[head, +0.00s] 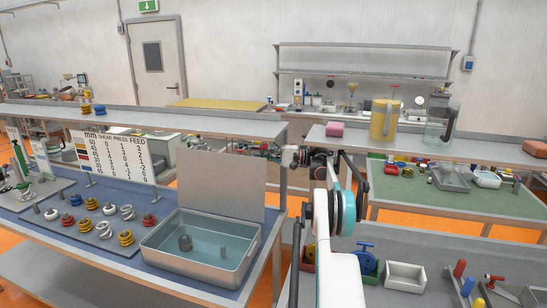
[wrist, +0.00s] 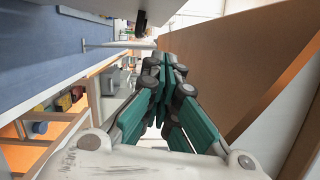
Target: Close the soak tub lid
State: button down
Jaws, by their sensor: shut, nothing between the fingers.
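The soak tub (head: 205,272) is a grey metal tub on the blue bench at the centre left of the head view. It holds bluish liquid with a dark grey piece and a lighter cylinder in it. Its flat grey lid (head: 222,185) stands open, roughly upright along the back edge. My gripper (head: 264,151) is near the lid's upper right corner and seems to be behind it; I cannot tell whether they touch. In the wrist view my gripper (wrist: 165,72) has its teal fingers together, with nothing between them.
A rack of springs (head: 95,225) stands left of the tub, with a sign (head: 115,155) behind. A long grey shelf (head: 200,122) runs behind the lid. The wrist view shows a broad brown panel (wrist: 225,65) close on the right and a blue surface (wrist: 45,45) on the left.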

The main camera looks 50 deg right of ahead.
jog(key=shift+s+a+r, duration=0.15)
jog(key=shift+s+a, duration=0.1)
jog(key=shift+a, duration=0.35)
jog(key=shift+s+a+r, duration=0.1)
jog(key=shift+s+a, duration=0.2)
jog(key=shift+a, duration=0.35)
jog(key=shift+s+a+r, duration=0.15)
jog(key=shift+s+a, duration=0.1)
jog(key=shift+a, duration=0.35)
